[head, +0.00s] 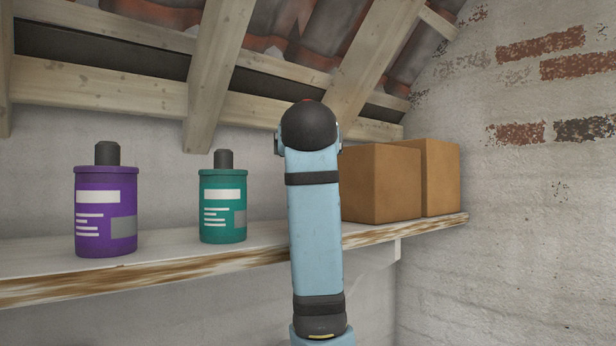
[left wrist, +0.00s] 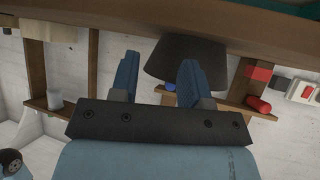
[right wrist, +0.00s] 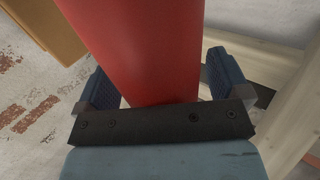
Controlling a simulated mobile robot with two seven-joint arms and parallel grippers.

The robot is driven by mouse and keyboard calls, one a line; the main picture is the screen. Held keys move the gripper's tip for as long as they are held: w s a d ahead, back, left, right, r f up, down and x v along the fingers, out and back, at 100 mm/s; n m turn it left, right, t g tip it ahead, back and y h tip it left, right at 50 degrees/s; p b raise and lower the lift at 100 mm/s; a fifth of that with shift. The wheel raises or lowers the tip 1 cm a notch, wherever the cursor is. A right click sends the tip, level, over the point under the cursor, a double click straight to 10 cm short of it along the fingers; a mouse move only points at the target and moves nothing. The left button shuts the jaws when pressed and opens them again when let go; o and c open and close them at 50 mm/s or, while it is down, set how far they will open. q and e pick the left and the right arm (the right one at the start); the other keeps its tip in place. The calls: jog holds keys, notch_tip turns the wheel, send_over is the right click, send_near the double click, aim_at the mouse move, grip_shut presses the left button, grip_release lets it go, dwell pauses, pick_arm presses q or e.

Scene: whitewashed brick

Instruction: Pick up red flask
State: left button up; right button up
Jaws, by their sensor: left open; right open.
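The red flask (right wrist: 135,45) shows in the right wrist view as a large smooth red body between the two fingers of my right gripper (right wrist: 161,76). That gripper is open, with a finger on each side of the flask and visible gaps beside it.
A purple canister (head: 105,212) and a green canister (head: 223,206) stand on the worn white shelf (head: 170,272), left of my arm. Two cardboard boxes (head: 381,184) stand on it to the right. Sloping wooden beams (head: 215,70) hang low above. The left wrist view shows wooden shelves with small red items (left wrist: 258,104).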

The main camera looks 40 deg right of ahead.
jog(key=shift+s+a+r, duration=0.15)
jog(key=shift+s+a, duration=0.05)
jog(key=shift+a, duration=0.05)
jog(key=c, duration=1.7)
jog(key=shift+d, duration=0.1)
